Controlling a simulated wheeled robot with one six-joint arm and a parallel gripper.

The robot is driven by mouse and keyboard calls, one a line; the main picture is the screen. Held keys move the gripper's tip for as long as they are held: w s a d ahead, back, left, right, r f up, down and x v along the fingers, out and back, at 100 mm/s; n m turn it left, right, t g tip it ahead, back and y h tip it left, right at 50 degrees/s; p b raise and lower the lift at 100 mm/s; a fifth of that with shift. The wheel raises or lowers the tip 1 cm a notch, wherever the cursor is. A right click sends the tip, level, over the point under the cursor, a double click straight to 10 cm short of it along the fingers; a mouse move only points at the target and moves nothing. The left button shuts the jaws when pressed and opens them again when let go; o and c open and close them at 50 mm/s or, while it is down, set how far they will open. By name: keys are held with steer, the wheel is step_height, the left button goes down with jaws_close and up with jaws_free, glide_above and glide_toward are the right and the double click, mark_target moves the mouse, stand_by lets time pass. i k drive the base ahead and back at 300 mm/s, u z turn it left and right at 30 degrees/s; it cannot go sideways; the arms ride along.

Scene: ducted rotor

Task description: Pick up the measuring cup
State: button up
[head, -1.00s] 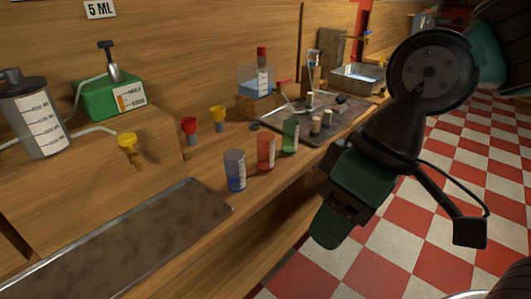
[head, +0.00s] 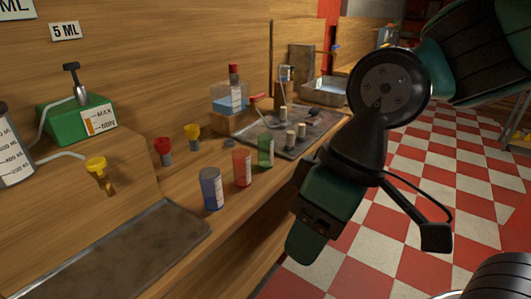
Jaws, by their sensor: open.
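Three small clear cups with white scale labels stand upright on the wooden counter: a blue measuring cup (head: 211,188), a red one (head: 241,168) and a green one (head: 265,150). Which of them the task means, I cannot tell. My gripper (head: 305,245) hangs over the counter's front edge and the aisle, to the right of the cups and apart from them. It points down and left. It is open with nothing seen in it; the gap between its fingers is hard to see from this angle.
A dark metal tray (head: 130,250) lies at front left. Red (head: 164,151) and yellow (head: 193,137) capped pieces stand behind the cups. A second tray (head: 315,125) holds small items. A green dispenser (head: 75,122) and a marked canister (head: 12,150) stand left. The checkered floor is clear.

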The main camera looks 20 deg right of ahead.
mark_target(266, 140)
steer(key=k, duration=0.6)
steer(key=z, duration=0.5)
steer(key=i, duration=1.4)
steer(key=u, duration=0.75)
steer(key=i, duration=0.4)
steer(key=u, duration=0.2)
